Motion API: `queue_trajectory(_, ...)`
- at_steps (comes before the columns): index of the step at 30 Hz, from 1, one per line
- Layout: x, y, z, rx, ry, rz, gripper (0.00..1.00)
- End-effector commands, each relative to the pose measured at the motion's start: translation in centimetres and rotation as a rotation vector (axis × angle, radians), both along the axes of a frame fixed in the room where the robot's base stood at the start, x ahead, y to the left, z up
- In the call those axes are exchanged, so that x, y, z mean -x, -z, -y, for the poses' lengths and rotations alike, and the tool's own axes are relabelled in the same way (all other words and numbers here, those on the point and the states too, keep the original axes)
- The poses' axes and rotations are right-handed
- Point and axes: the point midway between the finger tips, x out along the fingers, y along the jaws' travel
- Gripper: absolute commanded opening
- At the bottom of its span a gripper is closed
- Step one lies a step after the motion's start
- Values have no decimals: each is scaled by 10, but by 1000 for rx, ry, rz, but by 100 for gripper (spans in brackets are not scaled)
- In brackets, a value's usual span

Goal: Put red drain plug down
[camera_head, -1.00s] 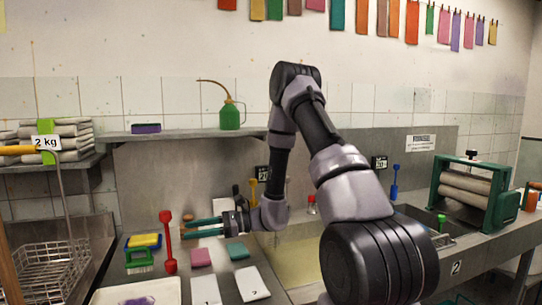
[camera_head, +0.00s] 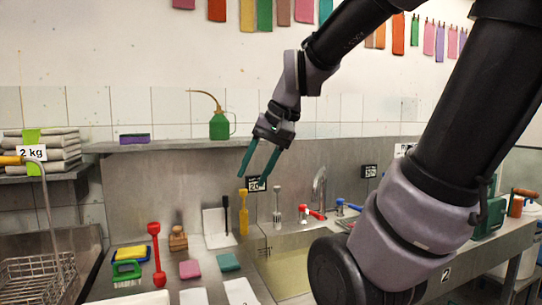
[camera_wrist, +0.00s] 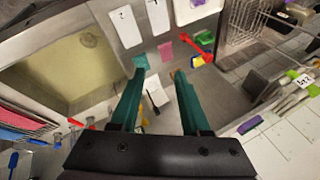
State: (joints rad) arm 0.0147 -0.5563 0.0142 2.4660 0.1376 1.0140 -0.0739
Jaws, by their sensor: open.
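The red drain plug (camera_head: 156,255) stands upright on the steel counter left of the sink, its long stem topped by a wider red head. In the wrist view a red piece that appears to be it (camera_wrist: 201,50) lies beyond my right finger. My gripper (camera_head: 255,178) is open and empty, raised in front of the back wall, well above and to the right of the plug. Its two teal fingers (camera_wrist: 160,72) are spread apart with nothing between them in the wrist view.
Pink (camera_head: 190,269) and teal (camera_head: 228,262) sponges lie right of the plug. A wooden block (camera_head: 178,240) stands behind it. A green oil can (camera_head: 219,124) stands on the shelf.

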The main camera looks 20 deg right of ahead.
Motion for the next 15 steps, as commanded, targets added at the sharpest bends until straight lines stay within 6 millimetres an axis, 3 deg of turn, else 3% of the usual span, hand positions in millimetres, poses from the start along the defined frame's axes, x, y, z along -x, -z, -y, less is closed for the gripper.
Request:
queue_trajectory(6,16,-30,26,122,14,196,46)
queue_trajectory(15,18,-34,31,143,17,227,46)
